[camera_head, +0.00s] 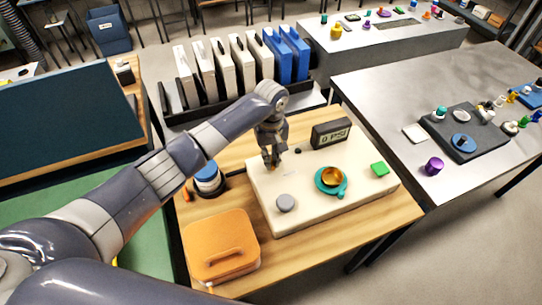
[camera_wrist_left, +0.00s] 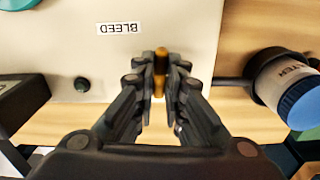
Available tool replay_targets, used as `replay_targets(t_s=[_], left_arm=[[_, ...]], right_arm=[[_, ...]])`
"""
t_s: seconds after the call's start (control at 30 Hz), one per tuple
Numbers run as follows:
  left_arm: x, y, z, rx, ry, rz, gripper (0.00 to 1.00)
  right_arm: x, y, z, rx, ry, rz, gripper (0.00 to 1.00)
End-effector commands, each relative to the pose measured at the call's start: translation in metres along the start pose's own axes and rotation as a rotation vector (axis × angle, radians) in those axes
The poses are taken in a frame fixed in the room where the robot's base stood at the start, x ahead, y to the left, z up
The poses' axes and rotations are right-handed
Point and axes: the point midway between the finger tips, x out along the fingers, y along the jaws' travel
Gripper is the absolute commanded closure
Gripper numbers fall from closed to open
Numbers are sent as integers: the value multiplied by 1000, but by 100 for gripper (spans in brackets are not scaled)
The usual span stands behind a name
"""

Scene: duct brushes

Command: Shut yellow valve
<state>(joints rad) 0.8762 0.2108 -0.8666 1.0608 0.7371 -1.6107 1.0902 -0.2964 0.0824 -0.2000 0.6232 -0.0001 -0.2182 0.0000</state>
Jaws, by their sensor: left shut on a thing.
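The yellow valve (camera_wrist_left: 160,72) is a small yellow-orange handle at the edge of the pale panel. My left gripper (camera_wrist_left: 160,82) is shut on it, with a finger on each side. In the head view my left gripper (camera_head: 271,162) reaches down to the panel's back left corner, and only a bit of orange shows at its tips. The fingers hide part of the handle. A label reading "BLEED" (camera_wrist_left: 120,28) is on the panel beside the valve, upside down in the wrist view. My right gripper is not in view.
The pale panel (camera_head: 315,207) holds a grey knob (camera_head: 286,203), a teal and orange round part (camera_head: 331,179), a green block (camera_head: 380,169) and a display reading "0 PSI" (camera_head: 332,134). A blue-capped filter (camera_head: 208,178) and an orange case (camera_head: 221,245) stand to the left.

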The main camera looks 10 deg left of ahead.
Motion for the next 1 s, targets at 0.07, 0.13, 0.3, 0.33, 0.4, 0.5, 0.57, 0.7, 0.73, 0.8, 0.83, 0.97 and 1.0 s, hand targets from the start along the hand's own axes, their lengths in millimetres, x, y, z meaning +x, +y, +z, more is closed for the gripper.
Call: replay_targets(t_s=[0.07,0.13,0.3,0.33,0.4,0.5,0.57,0.7,0.73,0.8,0.83,0.97,1.0], left_arm=[[-2,0,1,35,-3,-1,100],[-3,0,1,76,-4,0,100],[-4,0,0,212,-3,0,100],[-3,0,1,239,-4,0,100],[-3,0,1,306,-4,1,100],[-3,0,0,401,-3,1,100],[-3,0,0,458,-3,1,100],[-2,0,0,591,-3,1,100],[-2,0,0,620,-3,1,100],[-2,0,0,687,-2,2,100],[-2,0,0,715,-2,2,100],[-2,0,0,837,-1,1,100],[-2,0,0,875,-1,1,100]], right_arm=[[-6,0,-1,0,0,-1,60],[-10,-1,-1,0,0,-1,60],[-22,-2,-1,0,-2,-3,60],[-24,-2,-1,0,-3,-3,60],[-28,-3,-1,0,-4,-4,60],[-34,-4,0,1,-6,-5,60],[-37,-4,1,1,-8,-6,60],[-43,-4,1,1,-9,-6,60],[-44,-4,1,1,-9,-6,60],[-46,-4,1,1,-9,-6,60],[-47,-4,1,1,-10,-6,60],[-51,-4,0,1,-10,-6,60],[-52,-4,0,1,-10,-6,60]])
